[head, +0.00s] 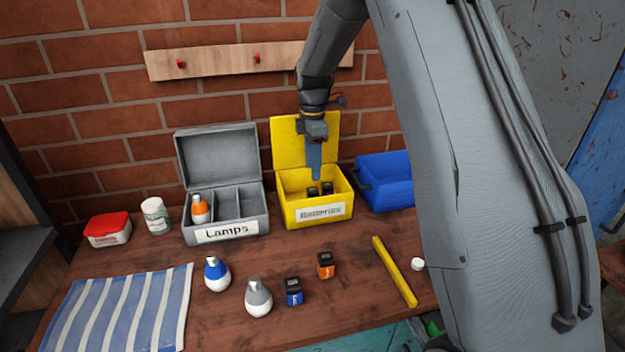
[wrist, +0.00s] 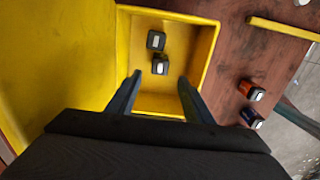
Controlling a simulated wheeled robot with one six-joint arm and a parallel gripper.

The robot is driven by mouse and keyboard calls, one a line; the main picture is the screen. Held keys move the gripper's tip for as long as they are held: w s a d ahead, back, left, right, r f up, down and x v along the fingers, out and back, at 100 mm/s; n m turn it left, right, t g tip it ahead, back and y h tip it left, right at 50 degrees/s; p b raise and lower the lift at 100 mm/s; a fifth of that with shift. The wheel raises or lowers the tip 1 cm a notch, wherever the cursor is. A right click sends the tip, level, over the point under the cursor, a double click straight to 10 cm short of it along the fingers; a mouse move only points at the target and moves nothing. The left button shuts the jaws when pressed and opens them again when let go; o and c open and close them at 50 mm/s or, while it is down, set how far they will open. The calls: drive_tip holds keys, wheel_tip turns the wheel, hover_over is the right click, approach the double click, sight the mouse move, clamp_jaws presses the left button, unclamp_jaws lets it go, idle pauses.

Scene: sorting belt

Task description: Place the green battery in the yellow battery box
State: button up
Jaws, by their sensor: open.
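The yellow battery box (head: 318,213) stands open on the workbench, its lid raised against the wall and a "Batteries" label on its front. Two dark-topped batteries stand inside it, a left one (head: 312,191) and a right one (head: 327,188). In the wrist view they show as an upper battery (wrist: 156,40) and a lower battery (wrist: 160,66); their side colours are hidden, so I cannot tell if either is green. My gripper (head: 314,166) is over the box, pointing down. In the wrist view its fingers (wrist: 159,92) are apart with nothing between them.
The grey "Lamps" box (head: 226,232) holds an orange lamp and stands left of the yellow box; a blue bin (head: 385,183) stands right. An orange battery (head: 326,265), a blue battery (head: 293,291), two lamps and a yellow bar (head: 394,271) lie in front.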

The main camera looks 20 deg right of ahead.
drive_tip(key=shift+r, duration=0.25)
drive_tip(key=shift+s+r, duration=0.15)
drive_tip(key=shift+s, duration=0.2)
drive_tip(key=s+f+m, duration=0.1)
drive_tip(key=s+m, duration=1.7)
drive_tip(key=s, duration=1.4)
drive_tip(key=shift+s+a+f+t, duration=0.3)
drive_tip(key=shift+a, duration=0.05)
